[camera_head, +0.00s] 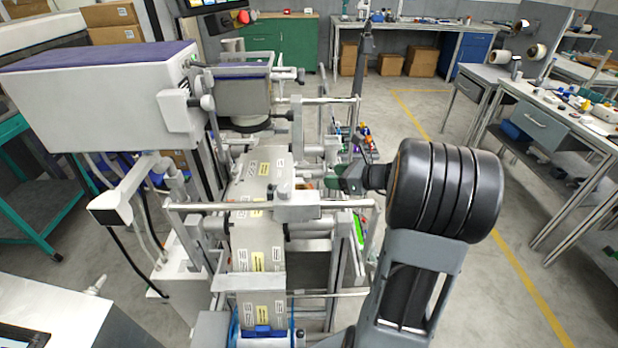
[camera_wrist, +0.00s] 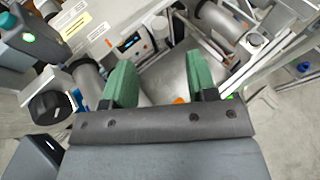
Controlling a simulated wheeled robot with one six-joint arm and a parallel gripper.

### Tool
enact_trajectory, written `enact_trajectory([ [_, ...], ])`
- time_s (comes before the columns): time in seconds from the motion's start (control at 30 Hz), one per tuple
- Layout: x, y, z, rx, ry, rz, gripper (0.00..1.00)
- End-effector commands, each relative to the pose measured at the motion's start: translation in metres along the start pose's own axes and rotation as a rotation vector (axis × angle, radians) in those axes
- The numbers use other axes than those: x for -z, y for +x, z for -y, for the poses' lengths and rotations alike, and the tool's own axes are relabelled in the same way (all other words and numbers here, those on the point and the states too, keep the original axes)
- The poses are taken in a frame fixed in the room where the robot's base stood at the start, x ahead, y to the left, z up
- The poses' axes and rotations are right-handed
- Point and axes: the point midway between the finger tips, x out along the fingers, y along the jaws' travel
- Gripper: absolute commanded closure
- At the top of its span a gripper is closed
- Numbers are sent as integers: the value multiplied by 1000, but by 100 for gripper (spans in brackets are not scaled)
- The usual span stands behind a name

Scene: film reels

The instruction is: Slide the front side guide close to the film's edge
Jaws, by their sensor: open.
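The film (camera_head: 258,243) is a pale web with white and yellow labels, running down through the machine; part of it shows at the upper left of the wrist view (camera_wrist: 95,33). A grey block with a dark knob (camera_head: 296,207) sits on a cross bar over the film's right edge; it may be a side guide, but I cannot tell if it is the front one. My gripper (camera_head: 338,181) is to the right of the film, beyond that block. In the wrist view its green fingers (camera_wrist: 160,78) are apart with nothing gripped; a metal surface shows beyond them.
A second cross bar (camera_head: 322,100) lies farther back. A large white housing (camera_head: 100,92) stands at left. Rollers, rails and a black knob (camera_wrist: 48,107) crowd around my gripper. A workbench (camera_head: 570,118) stands at right, with open floor between.

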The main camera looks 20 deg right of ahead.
Motion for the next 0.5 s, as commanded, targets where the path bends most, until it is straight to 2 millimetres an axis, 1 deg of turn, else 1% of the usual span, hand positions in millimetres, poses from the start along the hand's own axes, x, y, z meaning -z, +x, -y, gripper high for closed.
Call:
enact_trajectory([
  [0.03,1,12,-2,-7,0,-2,47],
  [0.2,1,44,-2,-6,0,-2,47],
  [0.3,1,61,-2,-6,0,-2,47],
  [0.5,0,84,-1,-4,0,-1,47],
])
